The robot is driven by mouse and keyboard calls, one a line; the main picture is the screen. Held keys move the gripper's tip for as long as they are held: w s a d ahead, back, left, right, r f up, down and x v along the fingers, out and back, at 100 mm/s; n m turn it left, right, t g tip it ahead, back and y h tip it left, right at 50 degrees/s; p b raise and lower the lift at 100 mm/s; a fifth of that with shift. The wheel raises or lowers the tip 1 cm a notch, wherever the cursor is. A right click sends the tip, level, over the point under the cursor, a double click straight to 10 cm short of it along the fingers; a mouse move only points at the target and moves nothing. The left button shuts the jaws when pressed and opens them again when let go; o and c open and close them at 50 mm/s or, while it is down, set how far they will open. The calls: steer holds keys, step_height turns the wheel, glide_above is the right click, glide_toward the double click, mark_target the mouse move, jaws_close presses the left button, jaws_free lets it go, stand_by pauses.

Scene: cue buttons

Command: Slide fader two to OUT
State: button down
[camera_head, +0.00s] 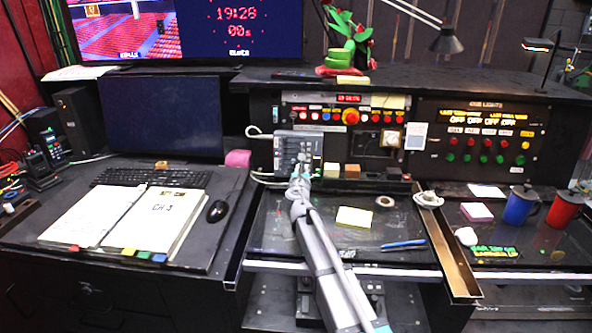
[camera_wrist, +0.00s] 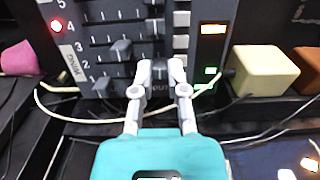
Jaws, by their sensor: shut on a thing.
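The fader panel (camera_head: 297,146) is a grey box at the front of the desk's upright face. In the wrist view the panel (camera_wrist: 112,14) has numbered rows with dark knobs in slots. My gripper (camera_wrist: 160,70) is shut on a dark knob, fader two (camera_wrist: 159,72), which looks level with the number 2. The fingers hide much of it. It sits at the right end of its slot, beside the OUT lettering (camera_wrist: 160,89). Another knob (camera_wrist: 121,49) sits higher, near mid-slot, and one (camera_wrist: 101,86) lower left. My gripper (camera_head: 301,165) also shows in the head view.
A cream block (camera_wrist: 262,70) and a brown block (camera_wrist: 308,68) stand right of the panel. A thin white cable (camera_wrist: 60,117) loops below it. A yellow note (camera_head: 354,217) and blue pens (camera_head: 404,245) lie on the dark desktop.

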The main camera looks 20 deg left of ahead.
steer(key=shift+d, duration=0.1)
steer(key=c, duration=0.6)
jaws_free()
steer(key=shift+c, duration=0.2)
steer(key=shift+s, duration=0.15)
steer(key=v, duration=1.1)
steer(key=shift+s, duration=0.35)
